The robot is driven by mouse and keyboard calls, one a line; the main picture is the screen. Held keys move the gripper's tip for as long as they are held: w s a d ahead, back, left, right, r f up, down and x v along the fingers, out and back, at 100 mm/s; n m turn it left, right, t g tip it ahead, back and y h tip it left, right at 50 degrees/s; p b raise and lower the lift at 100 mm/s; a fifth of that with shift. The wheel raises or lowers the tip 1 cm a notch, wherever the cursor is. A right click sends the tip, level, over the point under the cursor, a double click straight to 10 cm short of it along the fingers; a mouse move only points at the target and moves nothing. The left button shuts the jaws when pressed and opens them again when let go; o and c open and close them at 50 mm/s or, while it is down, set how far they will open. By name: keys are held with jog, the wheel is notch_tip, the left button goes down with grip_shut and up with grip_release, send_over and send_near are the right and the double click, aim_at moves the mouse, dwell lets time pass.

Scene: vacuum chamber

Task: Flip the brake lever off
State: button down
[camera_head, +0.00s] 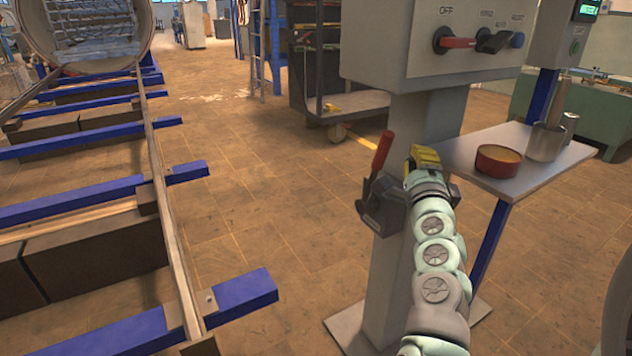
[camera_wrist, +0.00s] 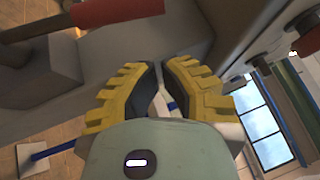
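The brake lever (camera_head: 382,152) has a red grip on a dark housing (camera_head: 382,204), mounted on the side of the grey pedestal. It leans slightly right of upright in the head view. In the wrist view its red grip (camera_wrist: 117,10) crosses the top left, with a dark stem and a grey housing (camera_wrist: 42,75). My gripper (camera_head: 420,152) is just right of the lever, in front of the pedestal. In the wrist view my yellow fingers (camera_wrist: 159,66) come together at the tips with nothing between them. The red grip is beyond them and apart.
A control box (camera_head: 430,45) on the pedestal carries a red switch (camera_head: 459,43) below an OFF label. A shelf (camera_head: 535,170) at right holds a red bowl (camera_head: 497,161) and a metal cup (camera_head: 546,143). Blue rail beams (camera_head: 90,195) lie at left. Floor between is clear.

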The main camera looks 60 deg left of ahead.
aim_at(392, 136)
jog(key=a, duration=0.2)
jog(key=a+r, duration=0.1)
jog(key=a, duration=0.1)
jog(key=shift+s+p, duration=0.3)
jog(key=shift+p, duration=0.1)
jog(key=shift+d, duration=0.1)
jog(key=shift+n+g+h, duration=0.6)
jog(key=shift+g, duration=0.1)
jog(key=a+p, duration=0.1)
jog(key=p, duration=0.1)
jog(key=a+r+p, duration=0.1)
jog(key=p, duration=0.2)
jog(key=a+r+p, duration=0.1)
jog(key=p, duration=0.1)
jog(key=shift+w+a+r, duration=0.15)
jog(key=shift+w+a, duration=0.1)
jog(key=shift+a, duration=0.1)
jog(key=a+p, duration=0.2)
jog(key=p, duration=0.1)
jog(key=shift+a+n+g+h+p, duration=0.1)
jog(key=shift+n+g+h+p, duration=0.2)
jog(key=shift+n+h, duration=0.1)
jog(key=shift+f, duration=0.2)
jog(key=shift+w, duration=0.1)
